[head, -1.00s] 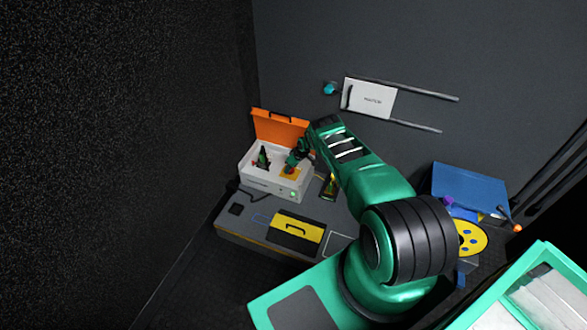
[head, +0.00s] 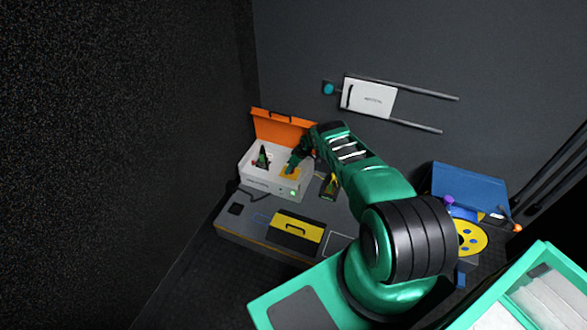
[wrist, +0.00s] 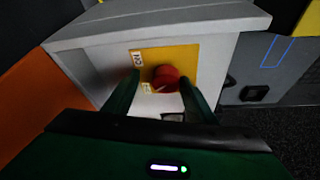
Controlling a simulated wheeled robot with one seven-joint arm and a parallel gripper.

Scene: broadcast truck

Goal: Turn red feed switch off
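The red switch (wrist: 165,78) is a round red knob on a yellow plate (wrist: 195,56) with small white labels beside it. The plate is in the white case (head: 262,183) with the raised orange lid (head: 280,128). In the wrist view my gripper (wrist: 158,79) is open, its two green fingers on either side of the red knob, with gaps visible; contact cannot be told. In the head view my gripper (head: 291,168) is over the yellow plate and hides the red knob. The label wording is too small to read surely.
A green light (head: 293,193) shows on the case front. A dark upright item (head: 262,157) stands in the case's left part. A yellow panel with a black handle (head: 296,230) lies in front. A blue case (head: 470,188) stands at right. A white wall panel (head: 370,98) is above.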

